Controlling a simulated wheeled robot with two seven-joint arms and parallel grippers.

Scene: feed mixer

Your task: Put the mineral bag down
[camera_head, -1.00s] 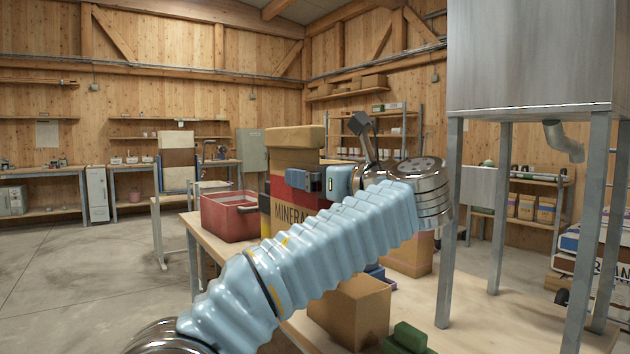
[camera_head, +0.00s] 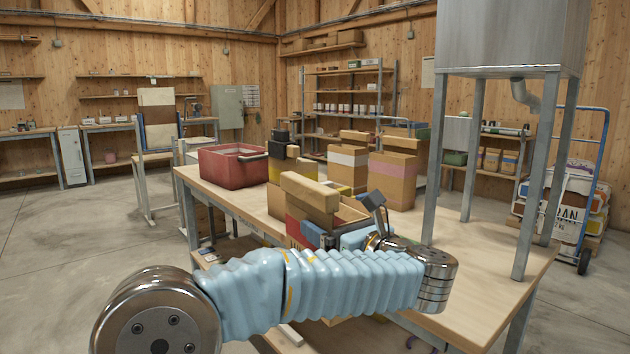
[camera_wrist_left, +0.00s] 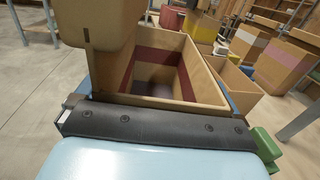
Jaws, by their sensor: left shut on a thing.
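The mineral bag (camera_head: 297,232) is a tan bag with a rolled top and a red band, and its lower part is hidden behind my left arm. My left gripper (camera_head: 325,236) is shut on its near side, low over the near part of the wooden table (camera_head: 470,276). In the left wrist view the bag (camera_wrist_left: 205,75) lies just beyond the dark gripper pad (camera_wrist_left: 155,125), its open inside showing a dark red band. I cannot tell whether its base touches the table. My right gripper is not in view.
A red bin (camera_head: 228,168) stands at the table's far left. A pink-banded bag (camera_head: 392,182), a white-banded bag (camera_head: 347,166) and a yellow-and-black bag (camera_head: 283,167) stand behind. Metal legs (camera_head: 433,165) of the hopper rise at the right. A green block (camera_wrist_left: 265,146) lies close beside the gripper.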

